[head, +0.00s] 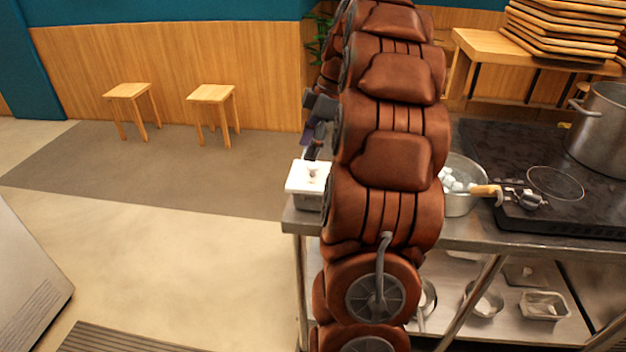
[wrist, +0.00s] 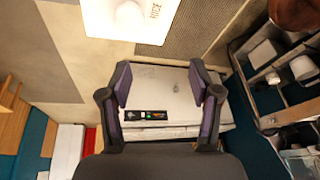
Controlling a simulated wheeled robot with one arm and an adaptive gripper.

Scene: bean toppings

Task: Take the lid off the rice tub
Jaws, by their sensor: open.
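The rice tub (head: 309,200) stands at the left end of the steel counter, with its white lid (head: 300,179) on top. A pale knob rises from the middle of the lid. In the wrist view, the lid (wrist: 105,22) is at the top edge, cut off, with its knob and the word RICE showing. My gripper (head: 314,148) is just above the lid in the head view, partly hidden by my arm. In the wrist view my gripper (wrist: 160,72) has its fingers wide apart, with nothing held. The knob is beyond the fingertips, up and left of their middle.
A metal bowl (head: 463,203) with white pieces, a strainer (head: 555,183) and a large pot (head: 603,130) are right of my arm. A lower shelf (head: 490,326) holds several containers. A grey appliance (wrist: 170,95) shows beyond the fingers.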

